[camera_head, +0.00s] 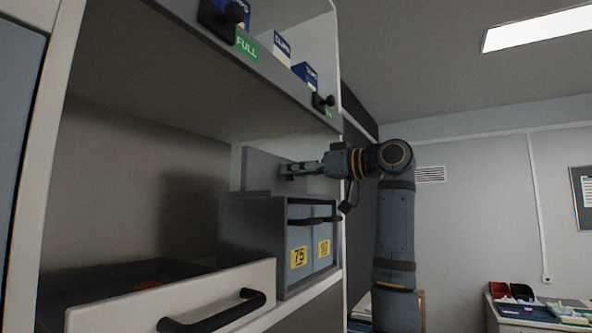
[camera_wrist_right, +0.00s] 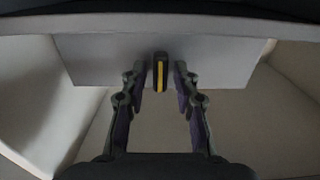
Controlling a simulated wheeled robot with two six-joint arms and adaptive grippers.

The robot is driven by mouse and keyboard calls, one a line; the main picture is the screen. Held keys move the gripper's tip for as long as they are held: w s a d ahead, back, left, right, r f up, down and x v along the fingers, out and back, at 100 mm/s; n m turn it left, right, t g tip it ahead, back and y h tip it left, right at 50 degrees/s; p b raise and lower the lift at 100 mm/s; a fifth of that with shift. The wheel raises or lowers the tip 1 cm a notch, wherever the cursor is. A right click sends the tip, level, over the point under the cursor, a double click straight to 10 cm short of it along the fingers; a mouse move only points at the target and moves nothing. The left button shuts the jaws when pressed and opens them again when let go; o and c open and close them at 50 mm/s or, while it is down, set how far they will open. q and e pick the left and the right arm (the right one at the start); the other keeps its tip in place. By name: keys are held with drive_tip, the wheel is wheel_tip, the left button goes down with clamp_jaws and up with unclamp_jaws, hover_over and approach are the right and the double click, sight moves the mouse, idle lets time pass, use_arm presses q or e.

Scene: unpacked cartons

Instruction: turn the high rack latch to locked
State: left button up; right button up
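The latch handle (camera_wrist_right: 160,72) is a small black bar with a yellow stripe, standing upright in the right wrist view. It sits on a light grey plate (camera_wrist_right: 100,58), which also shows in the head view (camera_head: 259,170) above a grey box unit. My right gripper (camera_wrist_right: 158,80) is open, with one finger on each side of the handle and a visible gap to it on both sides. In the head view the right gripper (camera_head: 298,169) reaches in from the right, close to the plate, and hides the handle. My left gripper is not in view.
The upper shelf (camera_head: 190,85) runs above the gripper, with black knobs and a green FULL label on its edge. Below stands the grey box unit (camera_head: 252,235) with yellow 75 and 90 labels. An open drawer (camera_head: 180,300) is at lower left.

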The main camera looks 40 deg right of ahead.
drive_tip(key=c, duration=0.5)
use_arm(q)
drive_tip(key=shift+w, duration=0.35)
use_arm(e)
clamp_jaws()
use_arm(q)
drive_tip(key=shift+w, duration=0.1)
use_arm(e)
drive_tip(key=shift+m, duration=0.4)
drive_tip(key=m, duration=0.3)
drive_tip(key=shift+d, duration=0.1)
drive_tip(key=m+b, duration=0.1)
drive_tip(key=m, duration=0.2)
drive_tip(key=shift+m, duration=0.3)
drive_tip(key=m+b, duration=0.1)
drive_tip(key=m, duration=0.4)
drive_tip(key=shift+d+f, duration=0.1)
use_arm(q)
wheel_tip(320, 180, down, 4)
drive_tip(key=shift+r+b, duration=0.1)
drive_tip(key=shift+b, duration=0.85)
use_arm(e)
drive_tip(key=m, duration=0.5)
drive_tip(key=shift+m, duration=0.4)
